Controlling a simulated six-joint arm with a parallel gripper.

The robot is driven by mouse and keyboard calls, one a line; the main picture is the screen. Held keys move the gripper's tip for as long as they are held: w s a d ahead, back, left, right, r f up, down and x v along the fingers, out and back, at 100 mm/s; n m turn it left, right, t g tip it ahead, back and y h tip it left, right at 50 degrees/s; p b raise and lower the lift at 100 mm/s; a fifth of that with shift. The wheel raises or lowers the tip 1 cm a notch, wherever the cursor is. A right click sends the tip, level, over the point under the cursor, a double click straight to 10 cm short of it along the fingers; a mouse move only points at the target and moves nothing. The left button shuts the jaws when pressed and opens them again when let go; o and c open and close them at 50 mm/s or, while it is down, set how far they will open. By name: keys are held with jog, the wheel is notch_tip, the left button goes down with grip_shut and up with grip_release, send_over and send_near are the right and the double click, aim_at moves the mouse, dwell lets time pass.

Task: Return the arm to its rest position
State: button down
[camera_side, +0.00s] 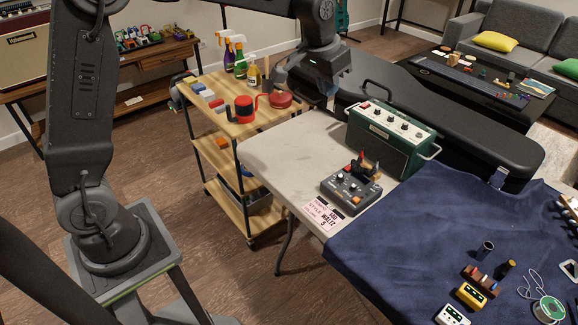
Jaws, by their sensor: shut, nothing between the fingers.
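My gripper (279,75) hangs at the end of my arm near the top middle of the view, shut and empty. It appears in front of the wooden cart's top and the end of the black guitar case, apart from the table things. My arm reaches in from the upper left and bends down at the wrist. The fingertips are small and dark here, so their exact height over the cart cannot be told.
A wooden cart (214,157) holds spray bottles (239,58) and a red-and-black item (244,108). The table (282,155) carries a green amplifier (385,140), a grey pedal (350,190), a blue cloth (425,235) and small tools. A black guitar case (455,130) lies behind.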

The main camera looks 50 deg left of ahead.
jog(key=s+r+t, duration=0.1)
jog(key=s+r, duration=0.2)
jog(key=s, duration=0.4)
jog(key=s+r, duration=0.3)
jog(key=s, duration=0.4)
jog(key=s+f+t, duration=0.1)
jog(key=s+f, duration=0.2)
jog(key=s, duration=1.2)
jog(key=shift+f, duration=0.4)
jog(key=shift+w, duration=0.15)
